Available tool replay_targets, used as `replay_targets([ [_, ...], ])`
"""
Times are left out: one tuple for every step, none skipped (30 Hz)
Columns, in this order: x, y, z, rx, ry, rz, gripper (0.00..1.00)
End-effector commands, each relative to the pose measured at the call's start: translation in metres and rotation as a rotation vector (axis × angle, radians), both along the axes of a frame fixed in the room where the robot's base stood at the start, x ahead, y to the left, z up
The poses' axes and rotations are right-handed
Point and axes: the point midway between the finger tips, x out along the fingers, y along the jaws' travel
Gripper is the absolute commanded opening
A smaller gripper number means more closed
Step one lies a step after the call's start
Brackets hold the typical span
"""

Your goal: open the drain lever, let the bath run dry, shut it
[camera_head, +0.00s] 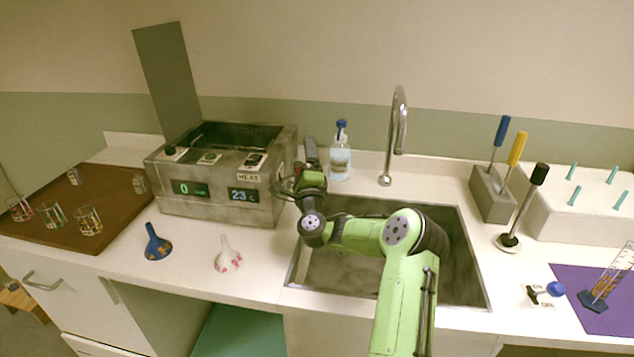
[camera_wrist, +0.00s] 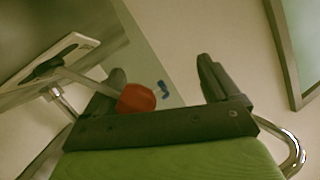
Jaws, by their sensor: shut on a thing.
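The bath (camera_head: 218,207) is a worn grey box on the counter, open on top, with a green display reading 0 and another reading about 23 °C. My gripper (camera_head: 288,184) is at the bath's right side, beside the sink. In the wrist view my gripper (camera_wrist: 165,75) is shut on the drain lever, whose red knob (camera_wrist: 137,98) shows between the fingers on a thin metal rod (camera_wrist: 88,80). The head view hides the lever behind my gripper and arm. I cannot see the water level inside the bath.
The sink (camera_head: 455,265) lies under my arm, with a tall faucet (camera_head: 398,130) and a spray bottle (camera_head: 340,160) behind it. A brown tray (camera_head: 112,205) with glasses is left.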

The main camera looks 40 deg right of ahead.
Motion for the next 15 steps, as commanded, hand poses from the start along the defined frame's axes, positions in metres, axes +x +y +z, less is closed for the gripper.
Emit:
replay_targets([
  [-0.006,0.002,0.004,0.0,-0.014,-0.001,0.67],
  [-0.008,0.003,0.004,0.0,-0.013,0.0,0.68],
  [-0.011,0.004,0.003,0.001,-0.012,0.0,0.68],
  [-0.014,0.005,0.003,0.001,-0.012,0.0,0.68],
  [-0.016,0.006,0.003,0.001,-0.013,-0.001,0.7],
  [-0.019,0.007,0.004,0.001,-0.014,-0.002,0.76],
  [-0.022,0.007,0.003,0.001,-0.014,-0.003,0.76],
  [-0.024,0.008,0.003,0.001,-0.013,-0.004,0.76],
  [-0.027,0.01,0.004,0.0,-0.013,-0.003,0.76],
  [-0.029,0.011,0.004,0.001,-0.013,-0.004,0.76],
  [-0.031,0.011,0.003,0.001,-0.013,-0.004,0.76],
  [-0.035,0.012,0.004,0.0,-0.014,-0.005,0.76],
  [-0.037,0.013,0.004,0.0,-0.014,-0.005,0.76],
  [-0.039,0.014,0.004,0.0,-0.014,-0.006,0.76],
  [-0.042,0.015,0.004,0.0,-0.014,-0.006,0.76],
])
